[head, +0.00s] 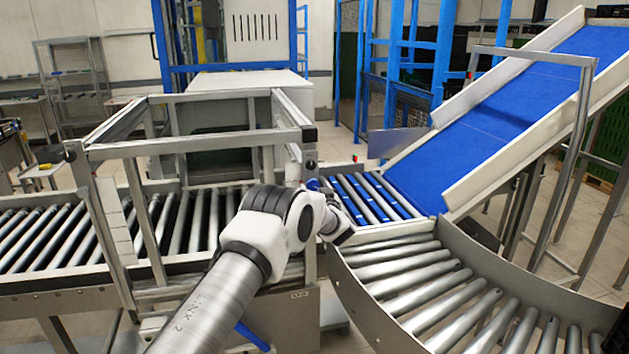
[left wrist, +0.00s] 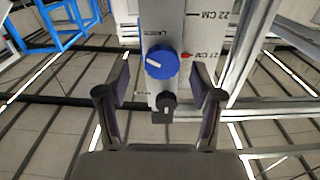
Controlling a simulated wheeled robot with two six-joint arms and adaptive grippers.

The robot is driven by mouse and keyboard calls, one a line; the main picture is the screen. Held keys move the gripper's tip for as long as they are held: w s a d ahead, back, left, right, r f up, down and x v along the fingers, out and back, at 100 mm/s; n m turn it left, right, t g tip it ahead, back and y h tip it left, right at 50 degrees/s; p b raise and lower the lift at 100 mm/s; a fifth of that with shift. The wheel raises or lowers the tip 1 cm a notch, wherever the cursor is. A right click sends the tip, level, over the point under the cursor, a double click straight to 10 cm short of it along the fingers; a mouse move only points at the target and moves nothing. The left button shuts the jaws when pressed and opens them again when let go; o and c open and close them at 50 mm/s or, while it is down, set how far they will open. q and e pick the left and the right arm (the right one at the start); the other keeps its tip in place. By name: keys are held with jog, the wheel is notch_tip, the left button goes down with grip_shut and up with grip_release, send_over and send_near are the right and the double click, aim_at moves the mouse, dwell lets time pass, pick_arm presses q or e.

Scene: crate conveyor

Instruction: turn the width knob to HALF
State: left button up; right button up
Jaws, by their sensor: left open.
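In the left wrist view a round blue knob (left wrist: 162,62) with a white pointer line sits on a grey post (left wrist: 164,20). The line slants from upper left to lower right. A smaller black knob (left wrist: 166,104) with an upright white mark sits below it. I cannot read which is the width knob, and no HALF label is legible. My left gripper (left wrist: 161,76) is open and empty, its fingers on either side of the knobs in this view, with no contact visible. In the head view my left gripper (head: 342,234) is partly hidden behind my wrist, near the frame post.
A white scale plate (left wrist: 208,45) with centimetre marks and a red pointer (left wrist: 186,56) is beside the blue knob. A metal frame (head: 200,145) spans the roller conveyor (head: 45,235). A curved roller section (head: 430,275) and a blue inclined belt (head: 480,125) lie to the right.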

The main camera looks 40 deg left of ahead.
aim_at(313, 185)
pick_arm(q)
jog(key=shift+w+a, duration=0.4)
jog(key=shift+a, duration=0.2)
jog(key=shift+w+a+r, duration=0.15)
jog(key=shift+a, duration=0.25)
jog(key=shift+w, duration=0.1)
jog(key=shift+c, duration=0.3)
jog(key=c, duration=1.1)
